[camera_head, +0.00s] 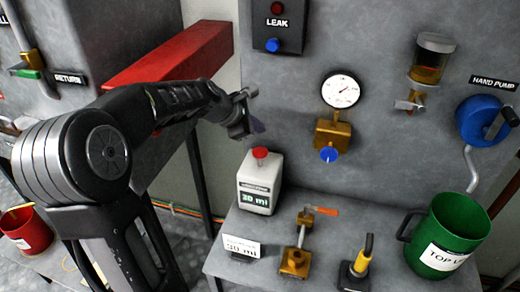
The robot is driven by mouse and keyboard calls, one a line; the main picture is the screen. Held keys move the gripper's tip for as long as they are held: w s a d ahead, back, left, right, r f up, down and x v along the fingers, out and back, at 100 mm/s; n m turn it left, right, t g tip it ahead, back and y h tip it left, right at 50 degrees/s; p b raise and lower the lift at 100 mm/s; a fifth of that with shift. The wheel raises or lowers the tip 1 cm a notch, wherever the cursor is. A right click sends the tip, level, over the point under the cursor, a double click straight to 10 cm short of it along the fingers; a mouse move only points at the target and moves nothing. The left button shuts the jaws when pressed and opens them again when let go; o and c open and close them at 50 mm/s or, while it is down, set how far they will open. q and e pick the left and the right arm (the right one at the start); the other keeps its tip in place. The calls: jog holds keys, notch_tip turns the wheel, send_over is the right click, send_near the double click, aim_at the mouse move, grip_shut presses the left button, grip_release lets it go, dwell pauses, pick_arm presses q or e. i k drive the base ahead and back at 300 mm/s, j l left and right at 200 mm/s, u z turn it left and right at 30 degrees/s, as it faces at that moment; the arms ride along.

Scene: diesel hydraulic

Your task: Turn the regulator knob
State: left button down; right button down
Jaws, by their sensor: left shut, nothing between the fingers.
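The regulator (333,135) is a brass body on the grey wall panel, below a round white pressure gauge (341,91). Its blue knob (328,154) sits at the lower front of the brass body. My left arm reaches in from the left, and my left gripper (252,124) is left of the regulator and apart from it, above the white jug. The gripper is shut and empty, seen small and partly from the side. My right gripper is not in view.
A white jug with a red cap (257,184) stands on the grey bench below my left gripper. A green mug (450,235), a blue hand pump (484,122) and an amber bowl (431,60) are right.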

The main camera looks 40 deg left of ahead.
aim_at(329, 154)
jog(key=k+l, duration=0.8)
jog(key=l, duration=0.1)
